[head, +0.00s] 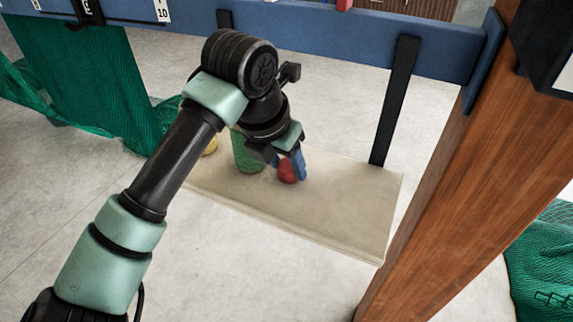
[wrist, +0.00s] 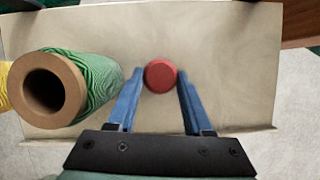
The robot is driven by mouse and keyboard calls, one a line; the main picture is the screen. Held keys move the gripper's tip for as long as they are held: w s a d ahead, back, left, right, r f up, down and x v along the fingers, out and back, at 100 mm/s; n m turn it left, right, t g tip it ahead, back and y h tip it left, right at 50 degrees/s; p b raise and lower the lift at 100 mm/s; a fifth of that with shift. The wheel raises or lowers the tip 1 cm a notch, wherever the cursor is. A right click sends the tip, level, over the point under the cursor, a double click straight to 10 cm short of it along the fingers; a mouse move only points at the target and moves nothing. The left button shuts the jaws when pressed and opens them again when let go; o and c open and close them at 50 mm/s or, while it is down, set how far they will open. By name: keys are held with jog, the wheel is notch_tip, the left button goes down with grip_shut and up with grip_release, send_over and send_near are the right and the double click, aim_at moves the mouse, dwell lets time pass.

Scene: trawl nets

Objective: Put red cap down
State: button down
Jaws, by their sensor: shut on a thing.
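The red cap (wrist: 160,76) is a small round red piece between the blue fingertips of my gripper (wrist: 160,80) in the wrist view. In the head view the cap (head: 287,171) shows beside a blue finger of my gripper (head: 292,165), over the pale board (head: 345,210). My gripper is shut on the cap. I cannot tell whether the cap touches the board. The board also fills much of the wrist view (wrist: 225,60).
A green twine spool (wrist: 95,80) with a hollow brown core stands left of my gripper, also in the head view (head: 245,152). A yellow thing (head: 211,145) is further left. A black strap (head: 395,100) hangs at the board's right; a wooden post (head: 450,160) stands beyond. The board's right part is bare.

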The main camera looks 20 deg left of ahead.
jog(key=shift+f, duration=0.2)
jog(key=shift+f, duration=0.1)
jog(key=c, duration=0.6)
grip_release()
jog(key=shift+r, duration=0.25)
jog(key=v, duration=1.1)
jog(key=shift+s+r+p, duration=0.2)
jog(key=shift+r+p, duration=0.1)
jog(key=shift+p, duration=0.15)
